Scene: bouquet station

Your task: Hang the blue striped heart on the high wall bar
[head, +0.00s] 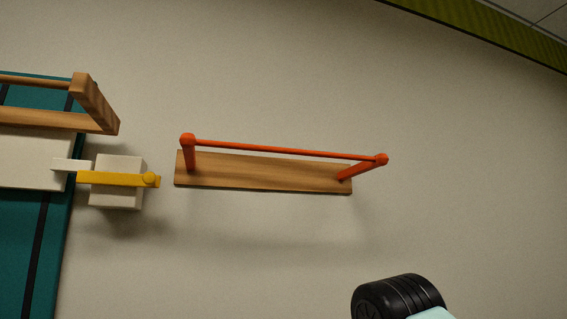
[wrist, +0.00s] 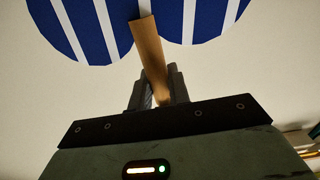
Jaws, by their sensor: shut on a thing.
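The blue and white striped heart (wrist: 85,25) shows at the top of the wrist view, its two rounded lobes toward my gripper and its far part cut off by the frame. A tan strap (wrist: 149,45) runs from between the lobes down into my gripper (wrist: 161,85), which is shut on it. In the head view a red bar (head: 285,150) stands out from a wooden board (head: 265,174) on the wall, with a round knob at each end. Nothing hangs on it. Neither the heart nor my gripper shows in the head view; only a black and pale arm part of mine is at the lower right.
Left of the red bar, a yellow peg (head: 115,178) sits before a white block (head: 122,200). A wooden rail frame (head: 92,100) and a teal panel (head: 25,250) are at the far left. The wall right of and below the bar is bare.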

